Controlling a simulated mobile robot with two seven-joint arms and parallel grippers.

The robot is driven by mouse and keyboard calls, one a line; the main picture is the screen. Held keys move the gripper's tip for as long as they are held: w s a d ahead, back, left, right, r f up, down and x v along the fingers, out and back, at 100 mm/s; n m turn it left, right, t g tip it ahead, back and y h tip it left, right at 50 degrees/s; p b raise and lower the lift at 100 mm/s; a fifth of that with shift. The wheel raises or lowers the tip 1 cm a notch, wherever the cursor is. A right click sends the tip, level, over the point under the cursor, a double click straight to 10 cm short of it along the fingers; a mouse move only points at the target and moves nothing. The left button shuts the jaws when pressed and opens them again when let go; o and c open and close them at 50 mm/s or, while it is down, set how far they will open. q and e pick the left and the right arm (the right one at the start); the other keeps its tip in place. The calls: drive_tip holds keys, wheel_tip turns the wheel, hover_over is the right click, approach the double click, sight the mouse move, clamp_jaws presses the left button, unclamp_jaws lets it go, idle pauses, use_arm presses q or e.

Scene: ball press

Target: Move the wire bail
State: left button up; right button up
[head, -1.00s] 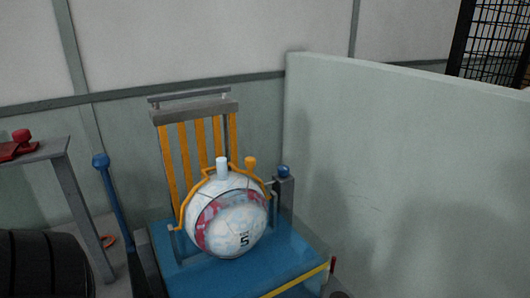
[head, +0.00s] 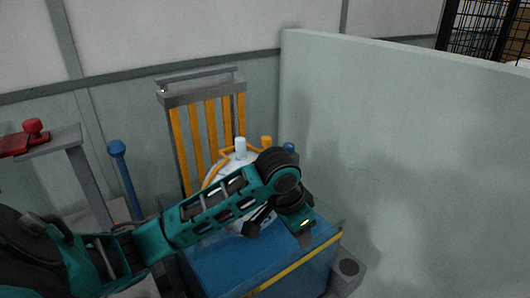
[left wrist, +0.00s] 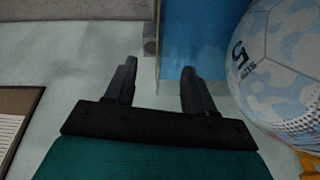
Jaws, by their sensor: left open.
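The wire bail is an orange wire loop with a knob (head: 266,142), arching over the back and upper side of a ball. The white ball (head: 218,170) sits in the blue press (head: 222,262); my left arm hides most of it. My left gripper (head: 283,229) is open and empty in front of the ball, with its fingers pointing down, apart from the bail. In the left wrist view the open fingers (left wrist: 159,68) have nothing between them. The ball (left wrist: 285,70) is to their right, and an orange piece (left wrist: 311,163) shows at the lower right corner. My right gripper is out of view.
Orange slats under a grey crossbar (head: 203,94) stand behind the ball. A pale green partition (head: 400,170) rises close on the right. A blue-knobbed lever (head: 117,148) stands left of the press. A grey stand with a red item (head: 34,127) is at far left.

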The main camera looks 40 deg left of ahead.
use_arm(q)
drive_tip(key=n+y, duration=0.1)
drive_tip(key=n, duration=0.1)
approach(266, 137)
drive_tip(key=s+d+f, duration=0.2)
drive_tip(key=d+f, duration=0.5)
drive_tip(key=a+r+n, duration=0.3)
drive_tip(key=a+r, duration=0.4)
drive_tip(key=r, duration=0.3)
drive_tip(key=shift+t, duration=0.3)
drive_tip(key=x, duration=1.2)
drive_tip(key=shift+w, duration=0.15)
clamp_jaws()
